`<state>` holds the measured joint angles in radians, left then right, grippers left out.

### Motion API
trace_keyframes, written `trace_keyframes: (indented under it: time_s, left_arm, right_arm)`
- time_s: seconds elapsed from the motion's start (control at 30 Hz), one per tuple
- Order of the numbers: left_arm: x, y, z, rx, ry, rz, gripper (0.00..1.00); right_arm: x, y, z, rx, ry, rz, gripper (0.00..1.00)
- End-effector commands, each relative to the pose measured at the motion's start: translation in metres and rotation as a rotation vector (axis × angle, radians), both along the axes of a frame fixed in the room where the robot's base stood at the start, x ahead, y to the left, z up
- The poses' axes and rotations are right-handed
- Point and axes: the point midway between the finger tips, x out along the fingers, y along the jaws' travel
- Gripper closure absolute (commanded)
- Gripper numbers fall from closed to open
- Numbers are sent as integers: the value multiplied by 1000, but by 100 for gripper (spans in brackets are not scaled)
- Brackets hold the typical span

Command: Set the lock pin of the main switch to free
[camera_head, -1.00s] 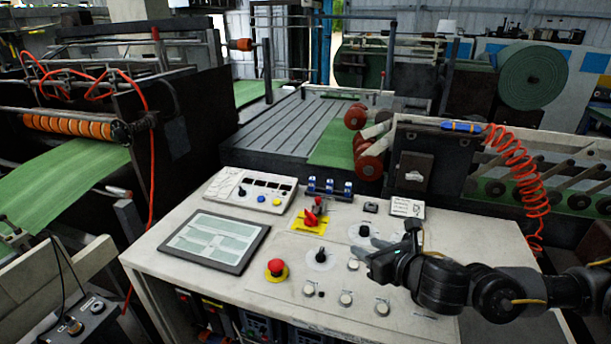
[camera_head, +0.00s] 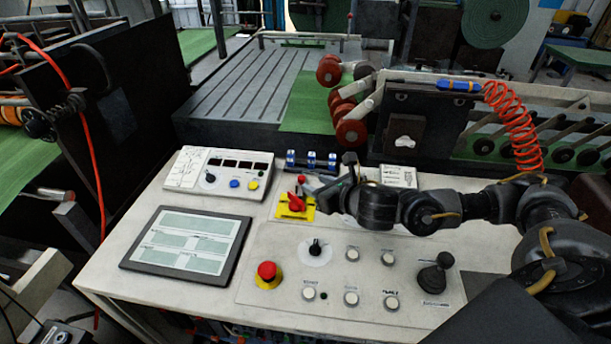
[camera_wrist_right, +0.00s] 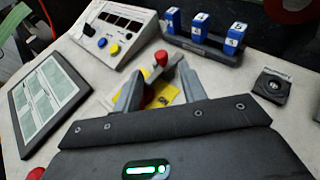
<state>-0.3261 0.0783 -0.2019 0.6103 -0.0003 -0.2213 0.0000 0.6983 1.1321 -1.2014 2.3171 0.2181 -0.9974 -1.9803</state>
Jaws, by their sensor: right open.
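The main switch is a red rotary handle (camera_head: 296,202) on a yellow plate (camera_head: 283,213), on the console top. A small red knob (camera_head: 301,179), which looks like the lock pin, stands just behind the handle. It also shows in the right wrist view (camera_wrist_right: 161,58). My right gripper (camera_head: 318,187) is open, its fingers at the right side of the switch. In the right wrist view its fingers (camera_wrist_right: 161,84) spread over the yellow plate (camera_wrist_right: 165,96), with the red knob just beyond them. I cannot tell whether they touch anything. My left gripper is out of view.
A small panel with buttons (camera_head: 223,164) and a tablet-like screen (camera_head: 191,242) lie left of the switch. Blue blocks (camera_head: 311,160) stand behind it. A red emergency button (camera_head: 267,271), a black knob (camera_head: 315,246) and a joystick (camera_head: 434,275) are in front.

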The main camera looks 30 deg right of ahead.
Motion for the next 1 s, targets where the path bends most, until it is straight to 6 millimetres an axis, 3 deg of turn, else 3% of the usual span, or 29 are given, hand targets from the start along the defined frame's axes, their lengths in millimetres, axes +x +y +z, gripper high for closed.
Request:
trace_keyframes:
  time_s: [0.2,0.27,0.53,0.73,1.0]
  left_arm:
    - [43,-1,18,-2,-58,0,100]
    - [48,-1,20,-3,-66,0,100]
    - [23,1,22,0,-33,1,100]
    - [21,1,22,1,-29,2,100]
    - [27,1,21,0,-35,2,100]
  right_arm:
    - [34,4,-12,-1,1,-3,58]
    - [41,5,-15,0,1,-3,58]
    - [53,7,-23,-1,2,-1,58]
    - [52,6,-23,-1,2,-2,58]
    - [52,6,-23,-1,2,-2,94]
